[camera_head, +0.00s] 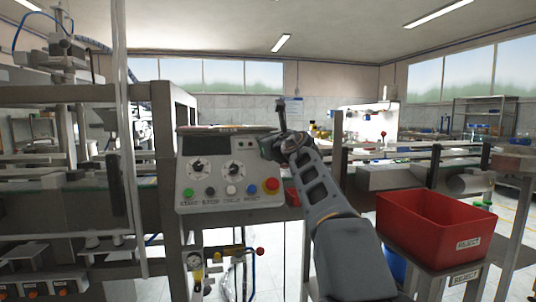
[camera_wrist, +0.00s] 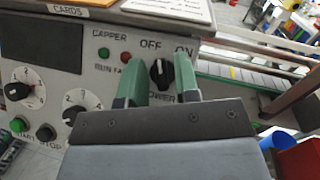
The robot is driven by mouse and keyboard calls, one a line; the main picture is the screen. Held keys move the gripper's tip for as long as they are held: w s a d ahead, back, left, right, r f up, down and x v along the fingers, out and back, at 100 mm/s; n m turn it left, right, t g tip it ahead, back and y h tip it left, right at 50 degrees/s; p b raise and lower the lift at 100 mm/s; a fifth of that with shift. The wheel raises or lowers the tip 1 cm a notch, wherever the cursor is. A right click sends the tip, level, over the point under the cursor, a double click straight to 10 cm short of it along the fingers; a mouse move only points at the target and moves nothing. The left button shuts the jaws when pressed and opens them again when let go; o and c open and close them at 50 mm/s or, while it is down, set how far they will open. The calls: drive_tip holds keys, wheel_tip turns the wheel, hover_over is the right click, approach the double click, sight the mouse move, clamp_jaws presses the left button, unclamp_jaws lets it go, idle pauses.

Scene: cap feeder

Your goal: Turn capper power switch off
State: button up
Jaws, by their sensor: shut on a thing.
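The capper control panel (camera_head: 225,170) stands at the centre of the head view. In the wrist view its black power switch knob (camera_wrist: 161,75) sits under the printed OFF and ON labels. The knob's pale mark is near its top and seems closer to OFF, but its exact angle is hard to tell. My gripper (camera_wrist: 160,70) has one green finger on each side of the knob and is shut on it. In the head view my gripper (camera_head: 274,146) is at the panel's upper right corner and hides the switch.
A green button (camera_wrist: 18,125), dials (camera_wrist: 18,91) and small lamps (camera_wrist: 104,52) share the panel. A red emergency button (camera_head: 271,185) is below my gripper. A red reject bin (camera_head: 420,230) stands at right. Conveyor rails run behind.

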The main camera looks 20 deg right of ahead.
drive_tip(key=shift+n+y, duration=0.7)
drive_tip(key=shift+n, duration=0.7)
drive_tip(key=shift+g, duration=0.3)
drive_tip(key=o, duration=0.6)
drive_tip(key=s+d, duration=0.1)
drive_tip(key=s, duration=1.2)
drive_tip(key=shift+s+d+b, duration=0.3)
drive_tip(key=shift+b, duration=0.05)
